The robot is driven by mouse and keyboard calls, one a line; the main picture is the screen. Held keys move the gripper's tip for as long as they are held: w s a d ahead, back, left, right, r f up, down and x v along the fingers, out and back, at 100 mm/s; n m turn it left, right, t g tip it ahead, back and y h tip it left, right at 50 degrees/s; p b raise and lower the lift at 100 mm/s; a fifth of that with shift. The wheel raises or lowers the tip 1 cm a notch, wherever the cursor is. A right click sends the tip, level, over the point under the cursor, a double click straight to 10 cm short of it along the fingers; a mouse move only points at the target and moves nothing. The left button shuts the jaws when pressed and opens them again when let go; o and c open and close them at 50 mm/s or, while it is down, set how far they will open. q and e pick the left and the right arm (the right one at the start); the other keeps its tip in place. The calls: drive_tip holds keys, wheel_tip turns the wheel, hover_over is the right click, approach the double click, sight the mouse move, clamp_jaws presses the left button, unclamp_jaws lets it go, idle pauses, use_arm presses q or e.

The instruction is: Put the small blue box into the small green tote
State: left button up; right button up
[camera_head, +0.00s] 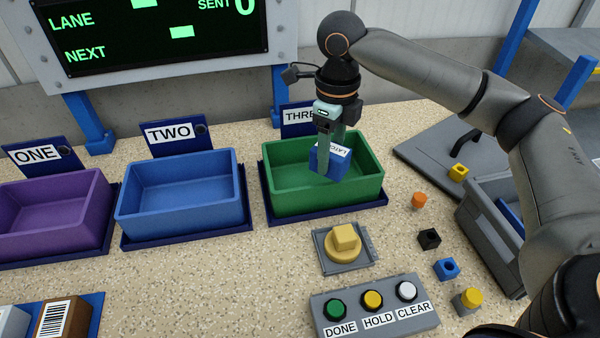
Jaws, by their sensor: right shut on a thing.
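The small blue box (321,161) has a white label on its top and is in my right gripper (330,142). The gripper points down and its jaws are shut on the box. The green tote stands in front of the sign THREE and holds nothing else that I can see. My left gripper is not in view.
A blue tote (182,221) and a purple tote (48,233) stand to the left. A button panel (375,320) and a yellow block on a plate (345,240) are in front. Several small blocks lie at the right beside a grey bin (490,243).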

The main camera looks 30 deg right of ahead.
drive_tip(key=w, duration=0.1)
drive_tip(key=w+a+f, duration=0.1)
drive_tip(key=w+f, duration=0.1)
drive_tip(key=shift+w+a, duration=0.35)
drive_tip(key=w+f, duration=0.1)
drive_tip(key=f, duration=0.1)
drive_tip(key=w+a+f, duration=0.1)
drive_tip(key=w+f, duration=0.2)
drive_tip(key=shift+a+f, duration=0.3)
drive_tip(key=shift+a, duration=0.05)
drive_tip(key=shift+f, duration=1.5)
drive_tip(key=shift+f+b, duration=0.25)
drive_tip(key=shift+b, duration=0.15)
drive_tip(key=o, duration=1.4)
drive_tip(key=shift+r, duration=0.1)
wheel_tip(320, 180, up, 12)
drive_tip(key=shift+r+p, duration=0.2)
drive_tip(key=shift+p, duration=0.35)
